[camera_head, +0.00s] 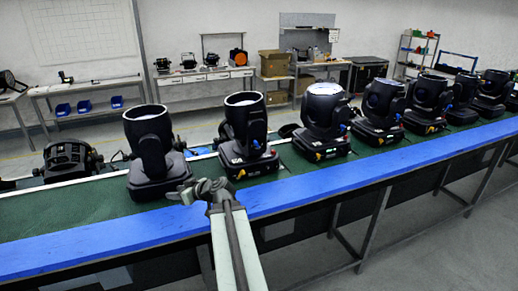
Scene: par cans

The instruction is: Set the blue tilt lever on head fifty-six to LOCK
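Several black moving-head lights stand in a row on the green belt (95,203). The nearest head (152,155) stands left of centre; I see no blue lever on its visible side. The second head (246,135) has a small blue lever (256,144) low on its right side. The third head (324,120) has a blue lever (343,127) on its right. No number or LOCK marking is readable, so I cannot tell which is head fifty-six. My gripper (186,191) is in front of the nearest head's base, over the belt's front edge; its finger opening is unclear.
A blue rail (110,242) runs along the belt's front edge, with metal legs below. More heads (430,100) continue to the right. A dark low unit (68,160) lies at the left. Benches, cardboard boxes (274,64) and shelves stand along the back wall.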

